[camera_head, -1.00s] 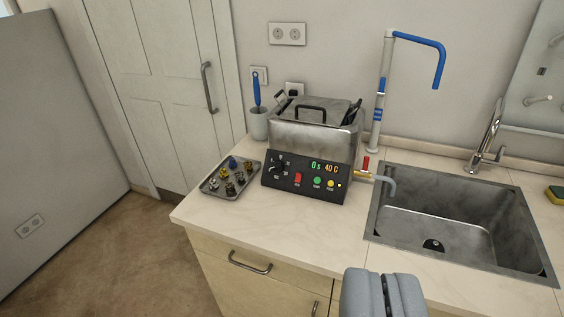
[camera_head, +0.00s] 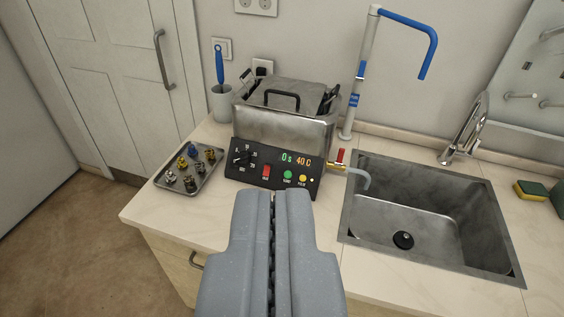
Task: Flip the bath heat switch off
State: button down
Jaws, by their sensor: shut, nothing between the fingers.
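The bath (camera_head: 285,130) is a steel tank with a black-handled lid, standing on the counter. Its black front panel (camera_head: 230,170) has a dial (camera_head: 241,158), a display reading 0 s and 40 C, a red switch (camera_head: 265,172), a green button (camera_head: 287,175) and a yellow button (camera_head: 303,178). The small label under the red switch is too small to read. My grey gripper (camera_head: 274,195) is shut and empty. In the picture its tips lie just below the panel, under the red switch, apparently short of it. Which way the switch is tipped cannot be told.
A tray (camera_head: 170,188) of small metal parts lies left of the bath. A cup (camera_head: 222,103) with a blue-handled brush stands behind it. A tap (camera_head: 340,160) with a red handle and a tube is at the bath's right. A sink (camera_head: 350,225) lies further right.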

jog(key=w+d+f+n+t+p, duration=0.1)
jog(key=w+d+n, duration=0.1)
jog(key=w, duration=0.7)
jog(key=w+d+f+n+t, duration=0.1)
jog(key=w+d+n, duration=0.1)
jog(key=w, duration=0.6)
jog(key=w+d+f+n+y+p, duration=0.2)
jog(key=w+f+n, duration=0.4)
jog(key=w+f, duration=0.7)
jog(key=w+f+n+g+y, duration=0.1)
jog(key=w+f+n+y, duration=0.1)
jog(key=f, duration=0.8)
jog(key=w+a+f+n+g+y+p, duration=0.1)
jog(key=f+n, duration=0.4)
jog(key=f, duration=0.5)
jog(key=w+a+f+n+g+y+p, duration=0.1)
jog(key=w+f+n, duration=0.3)
jog(key=f, duration=0.6)
jog(key=shift+a+f+g+y, duration=0.15)
jog(key=shift+a+g+y, duration=0.15)
jog(key=shift+y, duration=0.5)
jog(key=shift+w, duration=0.1)
